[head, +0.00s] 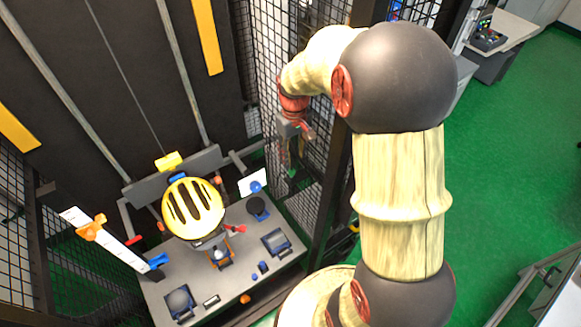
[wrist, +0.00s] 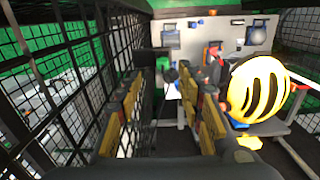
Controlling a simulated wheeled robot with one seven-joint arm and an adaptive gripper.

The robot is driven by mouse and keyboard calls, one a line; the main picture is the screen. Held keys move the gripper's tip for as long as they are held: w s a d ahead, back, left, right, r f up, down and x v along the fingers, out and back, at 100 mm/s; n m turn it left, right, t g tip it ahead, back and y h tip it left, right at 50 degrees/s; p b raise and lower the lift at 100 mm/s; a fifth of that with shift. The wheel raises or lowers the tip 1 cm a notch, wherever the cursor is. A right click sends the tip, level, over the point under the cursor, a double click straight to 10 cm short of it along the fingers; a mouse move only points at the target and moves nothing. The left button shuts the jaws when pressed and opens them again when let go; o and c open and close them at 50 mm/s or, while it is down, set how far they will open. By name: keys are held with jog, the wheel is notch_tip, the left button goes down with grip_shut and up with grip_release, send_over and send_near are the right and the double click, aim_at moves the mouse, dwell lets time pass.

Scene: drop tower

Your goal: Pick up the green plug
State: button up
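My gripper (head: 294,148) hangs pointing down beside the mesh wall, to the right of the grey workbench (head: 228,255).
A yellow-and-black striped round thing (head: 192,208) stands over the bench; it also shows at right in the wrist view (wrist: 258,95). A white scale with an orange slider (head: 92,229) stands at left. Black mesh (head: 268,70) runs close to my gripper. Green floor lies open at right.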

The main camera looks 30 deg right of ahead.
aim_at(292, 170)
notch_tip(292, 170, down, 3)
jog(key=shift+s+a+f+p, duration=0.1)
jog(key=shift+a+f+p, duration=0.05)
jog(key=shift+p, duration=0.2)
jog(key=f, duration=0.3)
jog(key=f+p, duration=0.1)
jog(key=shift+w+a+f, duration=0.1)
jog(key=shift+w+f, duration=0.15)
jog(key=shift+w, duration=0.05)
jog(key=shift+s, duration=0.1)
jog(key=shift+c, duration=0.9)
jog(key=c, duration=0.7)
jog(key=shift+c, duration=0.3)
